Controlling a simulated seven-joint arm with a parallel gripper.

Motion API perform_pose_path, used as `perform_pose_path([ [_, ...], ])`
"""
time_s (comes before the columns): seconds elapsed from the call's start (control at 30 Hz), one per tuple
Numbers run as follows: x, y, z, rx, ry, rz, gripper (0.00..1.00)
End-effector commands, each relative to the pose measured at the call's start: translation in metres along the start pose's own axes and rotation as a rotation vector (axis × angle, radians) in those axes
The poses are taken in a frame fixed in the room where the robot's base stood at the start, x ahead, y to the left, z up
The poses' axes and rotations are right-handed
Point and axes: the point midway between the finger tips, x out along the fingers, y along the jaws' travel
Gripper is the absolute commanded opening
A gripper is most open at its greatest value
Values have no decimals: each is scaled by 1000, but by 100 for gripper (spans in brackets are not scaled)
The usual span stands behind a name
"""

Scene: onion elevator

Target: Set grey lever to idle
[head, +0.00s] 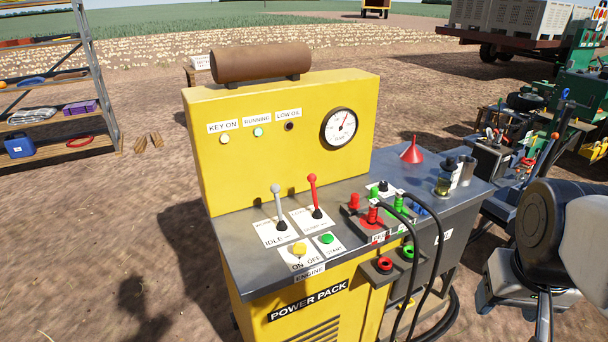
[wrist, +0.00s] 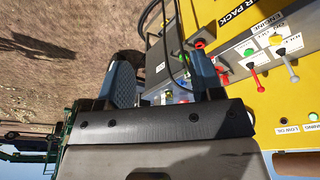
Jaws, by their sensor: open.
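The grey lever (head: 278,205) stands on the dark top of the yellow power pack, left of the red lever (head: 314,195). Its knob points up and leans slightly back, away from the IDLE label (head: 273,240) in front of its black base. In the wrist view the grey lever (wrist: 286,66) is at the right, beyond the red lever (wrist: 254,78). My gripper (wrist: 163,72) is open and empty, its two blue-grey fingers apart. It is away from both levers and touches neither. The head view shows part of my arm at the right edge; the fingertips are not clear there.
The yellow panel (head: 220,150) rises behind the levers, with a gauge (head: 338,128). A yellow switch (head: 299,249) and green START button (head: 326,238) sit in front. Hose couplings (head: 373,215), black hoses (head: 438,250) and a red funnel (head: 412,152) are to the right.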

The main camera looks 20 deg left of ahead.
Motion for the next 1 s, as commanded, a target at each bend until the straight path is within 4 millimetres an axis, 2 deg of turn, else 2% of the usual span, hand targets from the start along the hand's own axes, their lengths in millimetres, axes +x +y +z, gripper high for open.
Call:
perform_pose_path([
  [0.27, -7, -22, -61, -136, -22, -15, 60],
  [0.57, -8, -56, -129, -292, -43, -31, 60],
  [1.0, 4, -124, -222, -521, -74, -56, 60],
])
